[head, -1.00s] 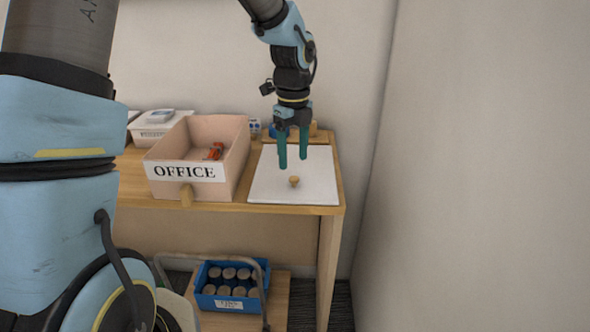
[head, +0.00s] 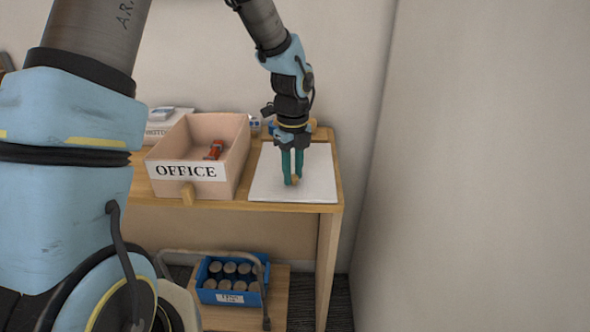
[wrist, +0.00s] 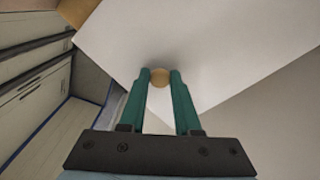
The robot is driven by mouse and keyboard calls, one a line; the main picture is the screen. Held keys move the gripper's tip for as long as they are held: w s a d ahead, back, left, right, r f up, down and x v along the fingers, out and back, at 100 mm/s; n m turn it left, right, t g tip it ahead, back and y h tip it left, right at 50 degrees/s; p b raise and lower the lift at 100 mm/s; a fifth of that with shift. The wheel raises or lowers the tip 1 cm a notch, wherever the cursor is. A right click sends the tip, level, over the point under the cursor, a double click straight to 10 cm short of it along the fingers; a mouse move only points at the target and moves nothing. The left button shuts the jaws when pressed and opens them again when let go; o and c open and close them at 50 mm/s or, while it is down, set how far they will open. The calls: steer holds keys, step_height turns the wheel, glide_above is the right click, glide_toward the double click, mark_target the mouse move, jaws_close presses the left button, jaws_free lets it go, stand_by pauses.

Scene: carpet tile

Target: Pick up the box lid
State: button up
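The box lid (head: 318,180) is a flat white panel with a small round wooden knob (wrist: 160,77) on top. It lies flat on the right end of the wooden table, and it also shows in the wrist view (wrist: 215,45). My gripper (head: 293,182) points straight down over the lid with its teal fingers drawn in on either side of the knob. The fingertips partly hide the knob in the head view.
An open pinkish box (head: 235,170) labelled OFFICE, with a red item (head: 215,150) inside, stands left of the lid. Small items stand behind the lid. A wall (head: 470,170) rises close on the right. A blue crate of cans (head: 232,281) sits below the table.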

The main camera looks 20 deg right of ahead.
jaws_close()
steer(key=shift+r, duration=0.1)
